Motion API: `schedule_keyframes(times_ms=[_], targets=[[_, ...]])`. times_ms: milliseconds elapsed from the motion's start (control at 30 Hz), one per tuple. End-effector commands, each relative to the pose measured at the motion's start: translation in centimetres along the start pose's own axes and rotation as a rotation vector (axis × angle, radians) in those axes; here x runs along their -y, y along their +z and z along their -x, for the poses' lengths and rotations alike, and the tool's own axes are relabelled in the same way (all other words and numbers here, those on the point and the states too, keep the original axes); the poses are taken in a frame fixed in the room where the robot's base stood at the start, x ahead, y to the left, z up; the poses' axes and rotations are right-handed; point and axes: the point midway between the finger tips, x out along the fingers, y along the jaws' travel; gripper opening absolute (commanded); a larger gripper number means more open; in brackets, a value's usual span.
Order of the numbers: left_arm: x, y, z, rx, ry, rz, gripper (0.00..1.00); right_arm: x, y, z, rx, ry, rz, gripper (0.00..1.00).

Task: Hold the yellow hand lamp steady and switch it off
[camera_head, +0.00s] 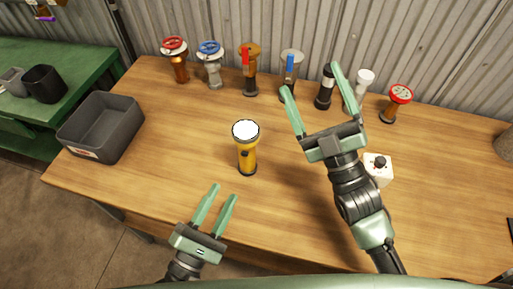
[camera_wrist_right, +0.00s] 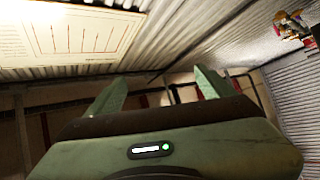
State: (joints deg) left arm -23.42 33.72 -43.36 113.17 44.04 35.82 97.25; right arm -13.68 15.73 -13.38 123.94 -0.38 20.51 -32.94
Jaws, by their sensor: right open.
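The yellow hand lamp (camera_head: 247,156) stands upright near the middle of the wooden table, its round head on top showing bright white. A dark switch patch is on its body, facing me. My left gripper (camera_head: 226,192) is open and empty in front of the lamp, a little to its left and apart from it. My right gripper (camera_head: 311,78) is open and empty, raised to the right of the lamp with its fingers pointing away from me. In the right wrist view, the fingers of my right gripper (camera_wrist_right: 160,90) stand apart with nothing between them; the lamp is not in that view.
A row of valves and fittings, among them a red-wheel valve (camera_head: 174,46) and a blue-wheel valve (camera_head: 210,49), lines the back. Another red-wheel valve (camera_head: 400,95) stands right. A white box with a black knob (camera_head: 379,162) sits beside my right arm. A grey bin (camera_head: 103,130) is left.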

Motion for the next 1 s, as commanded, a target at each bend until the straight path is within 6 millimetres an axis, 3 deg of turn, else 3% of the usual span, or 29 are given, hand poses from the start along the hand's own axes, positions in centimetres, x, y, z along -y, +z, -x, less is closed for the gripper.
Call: schedule_keyframes(times_ms=[33, 200, 300, 500, 700, 1000], targets=[[0.0, 0.0, 0.0, 0.0, 0.0, 0.0, 0.36, 2.8, -0.8, 1.6, 0.028, -0.049, -0.076, 0.83], [0.0, 0.0, 0.0, 0.0, 0.0, 0.0, 0.36, 11.6, -1.7, 6.4, 0.177, -0.204, -0.364, 0.83], [0.0, 0.0, 0.0, 0.0, 0.0, 0.0, 0.36, 15.1, -1.2, 7.3, 0.328, -0.265, -0.555, 0.83], [0.0, 0.0, 0.0, 0.0, 0.0, 0.0, 0.36, 16.4, -0.1, 6.9, 0.519, -0.268, -0.739, 0.83], [0.0, 0.0, 0.0, 0.0, 0.0, 0.0, 0.36, 16.8, 0.6, 6.7, 0.594, -0.258, -0.805, 0.83], [0.0, 0.0, 0.0, 0.0, 0.0, 0.0, 0.36, 18.5, 2.2, 3.4, 0.596, -0.256, -0.807, 0.83]])
